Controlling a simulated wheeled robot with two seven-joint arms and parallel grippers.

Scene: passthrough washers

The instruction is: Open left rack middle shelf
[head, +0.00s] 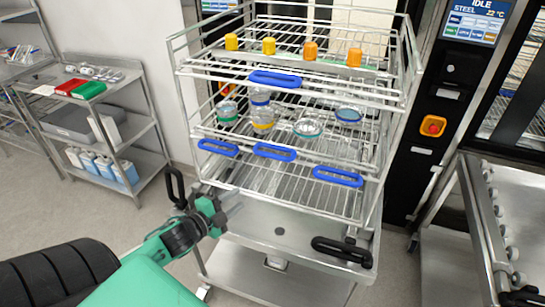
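The wire rack (405,85) stands on a steel cart in the middle of the head view, with stacked wire shelves. The middle shelf (235,137) carries clear glassware with blue and yellow parts. Its front appears level with the rack's front. Blue handles are on the front: an upper one (275,79), and lower ones at left (218,147), centre (274,152) and right (338,176). Which lower handle belongs to which shelf is hard to tell. My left gripper (212,207) is below the left blue handle, apart from it. Its finger opening is unclear. My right gripper is out of view.
Black cart handles stick out at left (175,187) and right (342,250). A side trolley (130,78) with red and green trays stands at left. A washer panel (473,22) and another steel cart (485,225) are at right. Floor is clear at left.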

